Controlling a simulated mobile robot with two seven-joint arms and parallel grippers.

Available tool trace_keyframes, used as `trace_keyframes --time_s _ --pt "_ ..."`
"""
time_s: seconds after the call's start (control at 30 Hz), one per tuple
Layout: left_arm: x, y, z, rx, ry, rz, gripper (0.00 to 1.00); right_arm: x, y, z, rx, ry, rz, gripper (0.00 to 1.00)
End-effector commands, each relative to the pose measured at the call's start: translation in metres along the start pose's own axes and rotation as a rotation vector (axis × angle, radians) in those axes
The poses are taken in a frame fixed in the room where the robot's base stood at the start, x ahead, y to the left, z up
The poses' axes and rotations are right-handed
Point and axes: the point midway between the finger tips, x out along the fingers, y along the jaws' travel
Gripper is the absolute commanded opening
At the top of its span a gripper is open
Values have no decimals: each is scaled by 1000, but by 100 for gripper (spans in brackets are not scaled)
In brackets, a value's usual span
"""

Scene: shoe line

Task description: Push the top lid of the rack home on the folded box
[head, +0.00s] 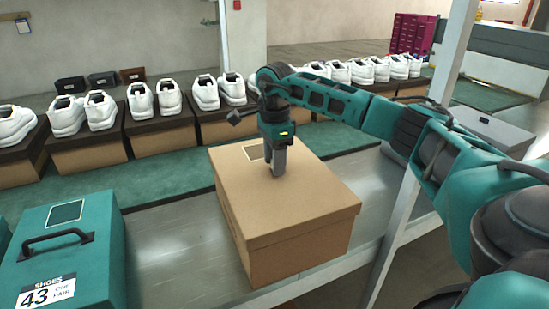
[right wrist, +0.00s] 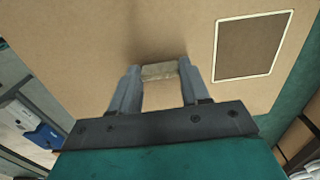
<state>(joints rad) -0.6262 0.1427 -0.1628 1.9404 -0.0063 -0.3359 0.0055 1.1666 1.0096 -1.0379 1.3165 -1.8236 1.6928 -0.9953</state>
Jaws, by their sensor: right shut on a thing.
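The brown cardboard lid (head: 312,195) lies over the top of the folded box (head: 300,257), which stands on the grey work surface. The lid's rim runs around the box's upper edge; I cannot tell how tightly it sits. My right gripper (head: 278,172) points down at the lid's top, near its middle. In the right wrist view my right gripper (right wrist: 159,75) has its fingers around a small tan piece (right wrist: 158,71) on the lid (right wrist: 90,40); its lower part is hidden. A framed dark rectangle marks the lid. My left gripper is out of view.
A teal shoe case (head: 95,262) with a black handle stands at the left front. White shoes (head: 204,93) on brown boxes line the back. A metal post (head: 400,235) rises right of the box. Bare work surface (head: 175,240) lies between case and box.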

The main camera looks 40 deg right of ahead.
Motion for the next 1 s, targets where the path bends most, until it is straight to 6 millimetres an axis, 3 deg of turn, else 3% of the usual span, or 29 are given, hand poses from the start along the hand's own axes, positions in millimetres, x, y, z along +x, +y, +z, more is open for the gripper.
trace_keyframes --time_s 1.0 --pt "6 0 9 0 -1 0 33 21 0 0 0 0 0 22"
